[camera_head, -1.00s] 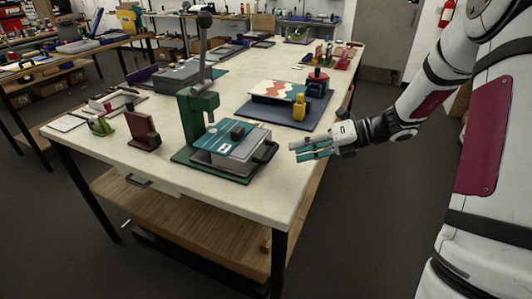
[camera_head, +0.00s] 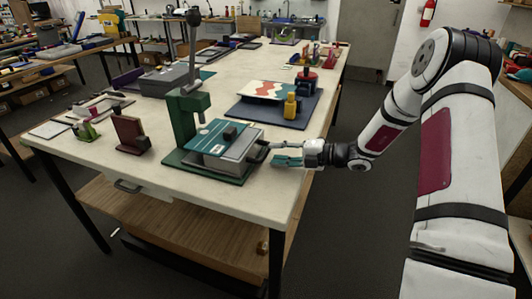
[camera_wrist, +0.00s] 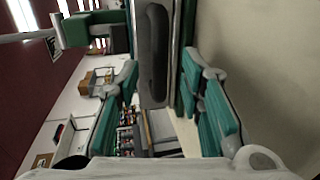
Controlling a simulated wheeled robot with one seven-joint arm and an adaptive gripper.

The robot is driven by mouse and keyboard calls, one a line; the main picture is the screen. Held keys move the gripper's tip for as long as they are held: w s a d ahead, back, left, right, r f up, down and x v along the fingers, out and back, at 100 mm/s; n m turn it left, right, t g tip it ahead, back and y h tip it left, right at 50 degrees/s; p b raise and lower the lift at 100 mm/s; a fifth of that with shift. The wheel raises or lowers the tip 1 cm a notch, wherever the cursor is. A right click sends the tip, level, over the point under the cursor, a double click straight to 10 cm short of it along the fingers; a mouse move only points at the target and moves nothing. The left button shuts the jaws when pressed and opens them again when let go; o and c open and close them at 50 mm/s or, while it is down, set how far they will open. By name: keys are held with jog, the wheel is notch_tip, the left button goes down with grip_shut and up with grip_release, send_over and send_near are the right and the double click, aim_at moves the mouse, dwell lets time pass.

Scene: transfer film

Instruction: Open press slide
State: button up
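The green press (camera_head: 188,122) stands near the front of the white table, with an upright lever. Its slide (camera_head: 222,148) is a grey block with a teal top and sits in the press base. A black loop handle (camera_head: 259,152) is on the slide's right end. My gripper (camera_head: 275,155) is just right of the handle, level and pointing left at it. In the wrist view the handle (camera_wrist: 154,55) lies between the two teal fingers of my gripper (camera_wrist: 160,72), with gaps on both sides. My gripper is open and empty.
A dark blue mat (camera_head: 258,112) with a patterned board and a yellow piece (camera_head: 291,106) lies behind the slide. A dark red stand (camera_head: 130,134) is left of the press. The table's front right corner is bare.

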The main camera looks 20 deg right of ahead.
aim_at(266, 150)
jog(key=shift+x, duration=2.25)
grip_shut()
jog(key=shift+d, duration=0.1)
